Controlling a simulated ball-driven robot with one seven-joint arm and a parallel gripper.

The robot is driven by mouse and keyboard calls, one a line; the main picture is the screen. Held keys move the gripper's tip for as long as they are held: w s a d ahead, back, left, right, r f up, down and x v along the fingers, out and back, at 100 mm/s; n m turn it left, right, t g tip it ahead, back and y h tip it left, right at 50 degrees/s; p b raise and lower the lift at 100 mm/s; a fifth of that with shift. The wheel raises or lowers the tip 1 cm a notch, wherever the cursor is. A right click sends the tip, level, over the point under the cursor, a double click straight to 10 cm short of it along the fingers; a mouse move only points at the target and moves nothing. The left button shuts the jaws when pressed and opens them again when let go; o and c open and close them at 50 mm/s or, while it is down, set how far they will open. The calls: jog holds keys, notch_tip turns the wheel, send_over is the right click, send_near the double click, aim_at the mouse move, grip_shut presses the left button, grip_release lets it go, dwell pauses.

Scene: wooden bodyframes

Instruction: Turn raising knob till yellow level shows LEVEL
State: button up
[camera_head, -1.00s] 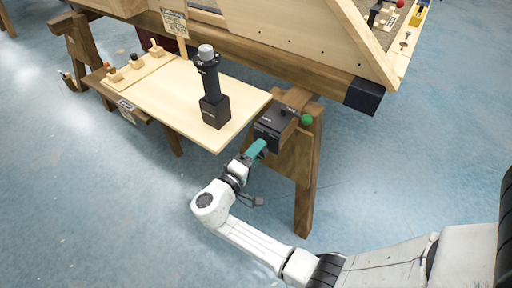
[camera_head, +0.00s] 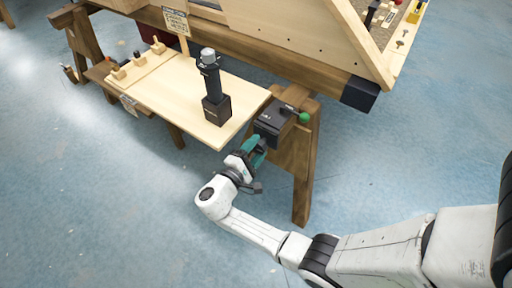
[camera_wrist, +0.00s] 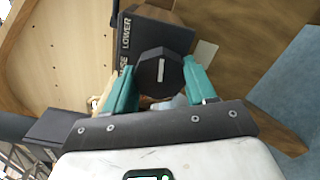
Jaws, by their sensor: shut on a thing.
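The raising knob (camera_wrist: 160,72) is a dark, many-sided knob with a pale line on its face, in the middle of the wrist view. It sits on a black box (camera_head: 270,124) at the end of the wooden trestle. The box's white lettering in the wrist view reads "LOWER" and a partly hidden word ending in "SE". My gripper (camera_wrist: 160,75) has its teal fingers shut on the knob from both sides; in the head view my gripper (camera_head: 257,146) reaches the box's front. A small yellow thing (camera_head: 415,12) at the top right may be the level; its reading is too small to tell.
A lever with a green ball (camera_head: 304,118) is beside the box. A pale board (camera_head: 165,95) carries a black post device (camera_head: 214,95). A trestle leg (camera_head: 304,180) stands right of my gripper. The blue floor around my arm is clear.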

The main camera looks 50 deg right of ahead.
jog(key=shift+w, duration=0.1)
jog(key=o, duration=1)
jog(key=shift+o, duration=0.2)
jog(key=a, duration=1)
jog(key=shift+s+a, duration=0.25)
jog(key=shift+a, duration=0.15)
jog(key=shift+f, duration=0.1)
